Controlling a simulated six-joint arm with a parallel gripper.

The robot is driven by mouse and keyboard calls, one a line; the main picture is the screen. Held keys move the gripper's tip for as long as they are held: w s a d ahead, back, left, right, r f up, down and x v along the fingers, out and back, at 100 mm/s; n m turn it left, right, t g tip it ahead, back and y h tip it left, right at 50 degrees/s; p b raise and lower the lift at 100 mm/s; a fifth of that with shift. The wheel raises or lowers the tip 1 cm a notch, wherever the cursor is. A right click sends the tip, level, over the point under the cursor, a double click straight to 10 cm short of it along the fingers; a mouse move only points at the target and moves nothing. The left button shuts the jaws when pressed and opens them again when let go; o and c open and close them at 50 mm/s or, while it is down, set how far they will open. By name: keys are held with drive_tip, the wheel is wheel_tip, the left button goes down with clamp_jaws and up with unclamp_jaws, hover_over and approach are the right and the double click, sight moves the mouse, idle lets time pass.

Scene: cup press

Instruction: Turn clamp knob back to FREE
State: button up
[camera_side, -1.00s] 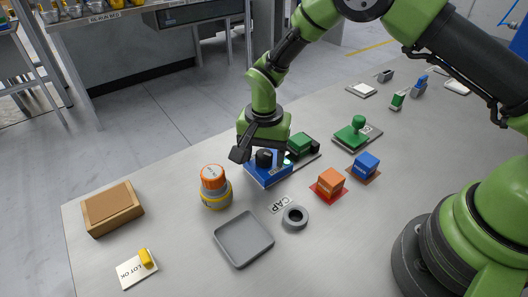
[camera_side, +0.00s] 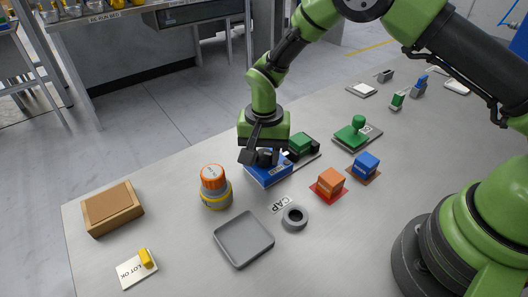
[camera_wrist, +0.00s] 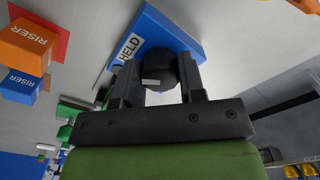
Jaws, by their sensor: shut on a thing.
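A blue clamp block (camera_side: 268,172) sits on the table, and it also shows in the wrist view (camera_wrist: 150,24). A white label reading HELD (camera_wrist: 128,52) is on its top. The black clamp knob (camera_wrist: 159,70) stands on the block, with a white mark on it. My gripper (camera_side: 263,157) is over the block, and in the wrist view my gripper (camera_wrist: 165,78) has its fingers on both sides of the knob, shut on it. The knob is partly hidden by the fingers in the side view. Any FREE label is not visible.
A green block (camera_side: 300,143) is just behind the clamp. An orange-capped cup (camera_side: 214,188) stands to the left. A grey tray (camera_side: 243,240), a grey ring (camera_side: 295,218), an orange riser (camera_side: 330,181) and a blue riser (camera_side: 366,163) are nearby.

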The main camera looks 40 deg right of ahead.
drive_tip(key=n, duration=2.1)
drive_tip(key=shift+n, duration=0.4)
drive_tip(key=n, duration=0.3)
drive_tip(key=shift+n, duration=2.2)
drive_tip(key=o, duration=0.9)
